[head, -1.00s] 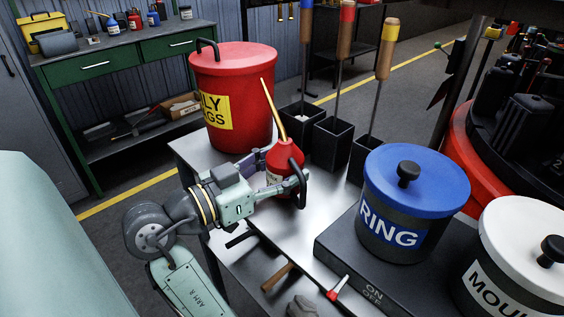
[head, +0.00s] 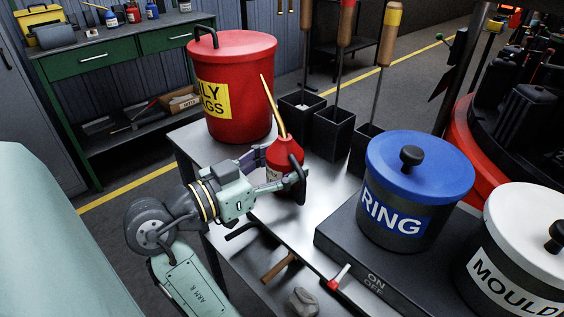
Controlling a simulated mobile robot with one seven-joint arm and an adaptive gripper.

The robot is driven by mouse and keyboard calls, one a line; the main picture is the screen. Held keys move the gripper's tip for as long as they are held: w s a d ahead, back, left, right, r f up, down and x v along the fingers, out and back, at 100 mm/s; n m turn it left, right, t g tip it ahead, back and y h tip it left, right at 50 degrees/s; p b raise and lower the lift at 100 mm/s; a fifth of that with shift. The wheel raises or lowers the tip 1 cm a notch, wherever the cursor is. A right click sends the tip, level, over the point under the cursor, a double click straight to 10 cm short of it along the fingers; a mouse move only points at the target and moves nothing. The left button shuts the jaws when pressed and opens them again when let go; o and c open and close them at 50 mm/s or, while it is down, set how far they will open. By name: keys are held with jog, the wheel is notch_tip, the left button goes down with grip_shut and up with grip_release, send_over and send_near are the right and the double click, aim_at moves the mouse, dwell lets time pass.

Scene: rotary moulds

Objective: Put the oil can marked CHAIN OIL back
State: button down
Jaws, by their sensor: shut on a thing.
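A red oil can (head: 284,153) with a long brass spout and a black handle is upright at the near part of the metal table (head: 207,137). Its label is mostly hidden, so I cannot read the marking. My gripper (head: 279,176) reaches in from the left and is shut on the can's body, one finger on each side. I cannot tell whether the can's base touches the table top.
A red lidded bin (head: 238,100) stands close behind the can. Black boxes with wooden-handled tools (head: 332,135) stand to the right. A blue-lidded RING pot (head: 408,205) and a white-lidded pot (head: 520,255) sit front right. A green bench (head: 120,63) with several bottles is at the back left.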

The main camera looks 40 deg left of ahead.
jog(key=shift+f, duration=0.25)
jog(key=c, duration=0.6)
grip_release()
jog(key=shift+o, duration=0.2)
jog(key=v, duration=1.2)
